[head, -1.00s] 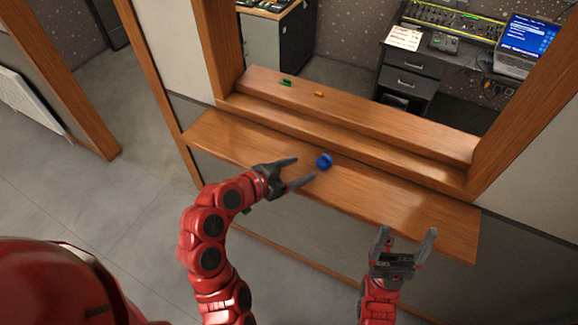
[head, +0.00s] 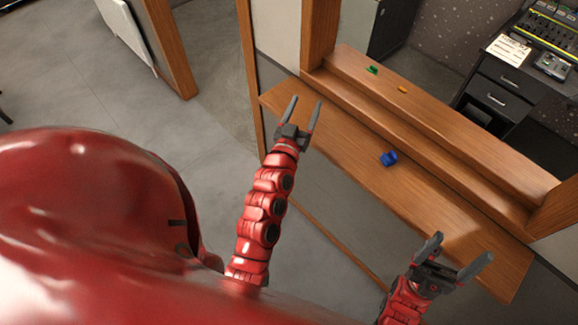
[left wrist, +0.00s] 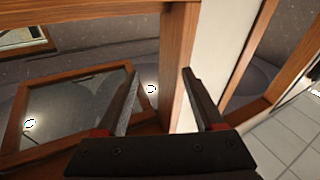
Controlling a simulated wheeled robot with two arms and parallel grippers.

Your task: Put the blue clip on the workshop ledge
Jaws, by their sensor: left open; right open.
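The blue clip (head: 388,158) lies on the near, lower wooden ledge (head: 350,139) in the head view. My left gripper (head: 301,117) is open and empty, to the left of the clip and apart from it, near the ledge's left part. My right gripper (head: 458,259) is open and empty, near the right part of the ledge, below and right of the clip. In the left wrist view the left gripper's fingers (left wrist: 165,100) are spread with nothing between them. The clip does not show in that view.
On the higher sill (head: 450,130) behind lie a green clip (head: 372,70) and an orange piece (head: 402,89). Wooden posts frame the opening. Beyond it stands a dark desk (head: 500,92) with a mixing console (head: 550,35). The lower ledge is otherwise clear.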

